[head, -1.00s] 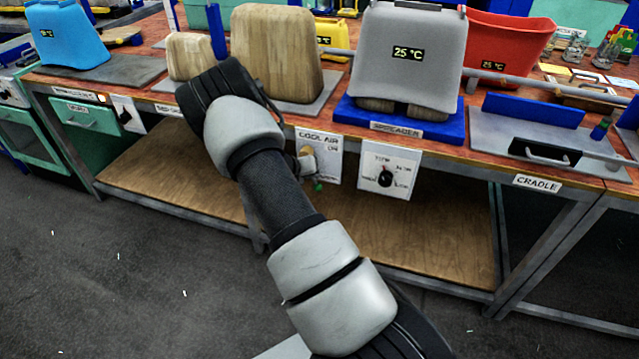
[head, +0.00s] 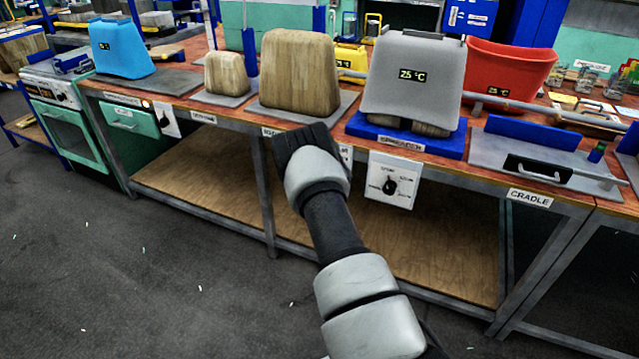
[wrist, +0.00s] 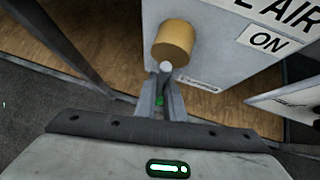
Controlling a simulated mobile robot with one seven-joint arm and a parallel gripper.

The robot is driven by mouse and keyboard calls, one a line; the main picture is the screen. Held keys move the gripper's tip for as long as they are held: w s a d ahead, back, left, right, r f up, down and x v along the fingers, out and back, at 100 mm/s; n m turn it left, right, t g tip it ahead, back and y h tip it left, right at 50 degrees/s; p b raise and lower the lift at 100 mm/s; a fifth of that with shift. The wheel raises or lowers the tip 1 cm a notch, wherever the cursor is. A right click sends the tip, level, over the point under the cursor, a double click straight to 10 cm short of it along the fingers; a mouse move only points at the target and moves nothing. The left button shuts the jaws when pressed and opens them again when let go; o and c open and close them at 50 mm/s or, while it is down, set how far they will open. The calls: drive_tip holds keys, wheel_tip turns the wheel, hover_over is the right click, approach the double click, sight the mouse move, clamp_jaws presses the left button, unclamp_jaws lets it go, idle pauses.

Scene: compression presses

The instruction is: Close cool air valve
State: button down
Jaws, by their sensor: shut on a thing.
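The cool air valve shows in the wrist view as a brass cylinder (wrist: 173,41) on a white panel (wrist: 206,62). The panel bears the words "AIR" and "ON". A thin grey lever (wrist: 166,67) with a green tip comes from the brass body toward me. My gripper (wrist: 165,92) is shut on this lever, with the green tip between its fingers. In the head view my arm hides the valve, my fingers and most of the cool air panel (head: 346,153).
A white dial panel (head: 393,180) hangs just right of my arm. Above stand wooden moulds (head: 300,72) and a grey 25 °C cover (head: 413,80) on a blue spreader. A bench leg (wrist: 62,45) is left of the valve. The floor in front is clear.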

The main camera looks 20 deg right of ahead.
idle(0.4)
drive_tip(key=c, duration=1.8)
unclamp_jaws()
drive_tip(key=shift+c, duration=0.2)
drive_tip(key=b+v, duration=0.2)
drive_tip(key=v, duration=1.5)
drive_tip(key=shift+s+r, duration=0.15)
